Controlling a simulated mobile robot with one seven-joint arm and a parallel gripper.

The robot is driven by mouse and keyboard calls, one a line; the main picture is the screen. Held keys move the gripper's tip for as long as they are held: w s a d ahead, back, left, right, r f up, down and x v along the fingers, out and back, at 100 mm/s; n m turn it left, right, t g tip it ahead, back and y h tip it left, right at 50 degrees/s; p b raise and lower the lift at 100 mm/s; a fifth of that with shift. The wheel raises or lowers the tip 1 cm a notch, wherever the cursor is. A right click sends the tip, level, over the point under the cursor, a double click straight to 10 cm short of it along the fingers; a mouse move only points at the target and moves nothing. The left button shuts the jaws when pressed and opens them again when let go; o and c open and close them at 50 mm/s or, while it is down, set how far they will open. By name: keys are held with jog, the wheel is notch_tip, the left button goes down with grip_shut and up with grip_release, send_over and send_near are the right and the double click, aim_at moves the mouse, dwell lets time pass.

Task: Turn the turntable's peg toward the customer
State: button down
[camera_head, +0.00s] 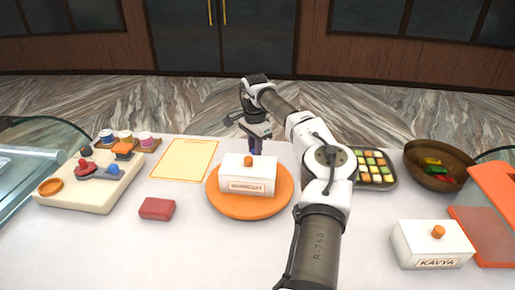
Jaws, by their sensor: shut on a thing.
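The orange round turntable (230,212) lies on the white counter near the middle. A white box (233,177) with an orange knob and a name label on its near face sits on it. My gripper (255,144) is at the far side of the turntable, behind the box, pointing down. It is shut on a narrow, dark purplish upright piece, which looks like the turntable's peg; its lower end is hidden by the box.
A yellow sheet (184,160) and a red block (157,209) lie to the left, near a cream board (80,199) with small items. On the right are a sweets tray (388,182), a brown bowl (440,180) and a white box labelled KAVYA (410,241).

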jog(key=shift+a, duration=0.1)
dwell(0.5)
jog(key=c, duration=1.3)
grip_release()
jog(key=shift+o, duration=0.2)
jog(key=shift+r, duration=0.1)
notch_tip(320, 180, up, 14)
jog(key=b, duration=0.1)
jog(key=shift+f+b, duration=0.2)
jog(key=shift+b, duration=0.15)
